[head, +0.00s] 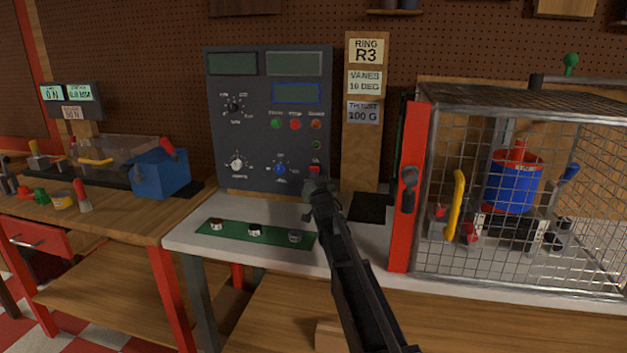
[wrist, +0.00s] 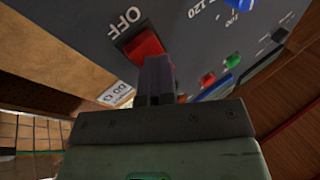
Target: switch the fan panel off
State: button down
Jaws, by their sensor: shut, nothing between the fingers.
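The fan panel (head: 268,120) is a dark grey upright box with knobs, small coloured buttons and several display windows, which look dark. A red switch (head: 314,169) sits at its lower right. In the wrist view the red switch (wrist: 142,46) lies beside the printed word OFF. My gripper (head: 314,184) is shut and empty, just in front of the switch. In the wrist view its fingertips (wrist: 158,62) overlap the switch's edge; I cannot tell whether they touch it. My gripper hides part of the panel's bottom right corner.
A wire-mesh cage (head: 530,190) with a red post and a blue rotor unit stands at the right. A green mat (head: 275,236) with several small parts lies on the bench before the panel. A blue box (head: 160,174) stands on the left bench.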

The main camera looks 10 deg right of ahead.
jog(key=shift+w+r, duration=0.15)
jog(key=shift+r, duration=0.05)
jog(key=shift+s+a+p, duration=0.25)
jog(key=shift+s+p, duration=0.1)
jog(key=shift+s, duration=0.2)
jog(key=s, duration=0.1)
jog(key=s+a+r+p, duration=0.1)
jog(key=s, duration=0.1)
jog(key=s+a+r+p, duration=0.1)
jog(key=shift+s+r, duration=0.1)
jog(key=shift+s, duration=0.1)
dwell(0.3)
jog(key=shift+d, duration=0.1)
